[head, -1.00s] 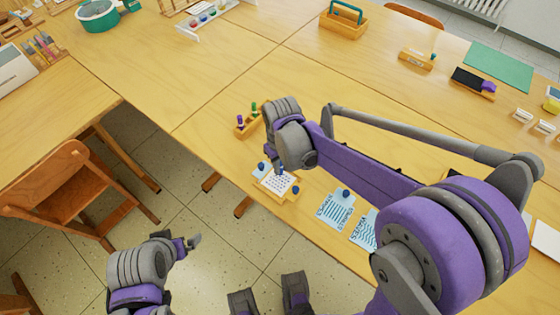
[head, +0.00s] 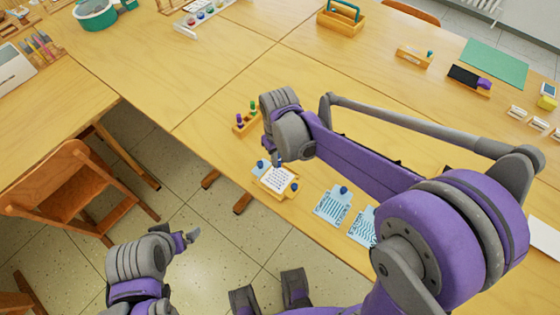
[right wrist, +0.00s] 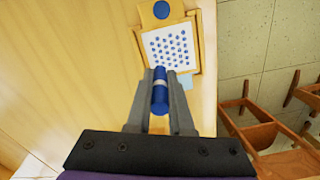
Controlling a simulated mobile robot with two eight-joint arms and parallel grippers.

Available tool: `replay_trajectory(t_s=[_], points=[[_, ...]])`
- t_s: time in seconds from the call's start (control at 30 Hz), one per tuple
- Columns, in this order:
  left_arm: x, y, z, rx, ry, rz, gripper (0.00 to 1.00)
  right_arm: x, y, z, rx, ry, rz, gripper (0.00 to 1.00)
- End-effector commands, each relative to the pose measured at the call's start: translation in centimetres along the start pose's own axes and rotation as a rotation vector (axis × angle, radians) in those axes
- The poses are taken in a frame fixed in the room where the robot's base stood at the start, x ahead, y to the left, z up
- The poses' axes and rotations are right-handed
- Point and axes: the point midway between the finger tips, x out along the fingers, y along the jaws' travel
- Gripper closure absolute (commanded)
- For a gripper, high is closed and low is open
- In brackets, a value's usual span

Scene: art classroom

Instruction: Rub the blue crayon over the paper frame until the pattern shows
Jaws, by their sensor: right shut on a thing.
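The paper frame (head: 264,184) lies near the table's front edge, a white sheet in an orange wooden border. In the right wrist view the frame (right wrist: 199,30) shows rows of blue dots across its sheet (right wrist: 170,47). My right gripper (right wrist: 160,82) is shut on the blue crayon (right wrist: 159,98), which has a pale band. In the head view the right gripper (head: 279,160) is at the frame's far edge; whether the crayon touches the paper cannot be told. My left gripper (head: 189,238) hangs off the table, over the floor, too small to read.
A wooden holder (head: 241,128) with coloured crayons stands beyond the frame. Two blue patterned cards (head: 333,205) (head: 362,226) lie to its right. A chair (head: 75,190) stands at the left. The middle of the table beyond is largely clear.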

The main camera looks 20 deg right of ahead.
Motion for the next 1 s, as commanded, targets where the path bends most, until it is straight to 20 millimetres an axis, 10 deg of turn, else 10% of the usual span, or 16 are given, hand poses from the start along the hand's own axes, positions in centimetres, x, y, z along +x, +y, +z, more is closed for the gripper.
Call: replay_trajectory(t_s=[0.43, 1.0], points=[[-2.4, 0.0, -1.8, 0.000, 0.012, 0.000, 0.00, -4.0, 0.2, -0.9, 0.002, 0.001, 0.000, 1.00], [-2.4, 0.0, -1.8, 0.000, 0.012, 0.000, 0.00, -4.1, 0.2, -0.9, 0.002, 0.000, 0.000, 1.00]])
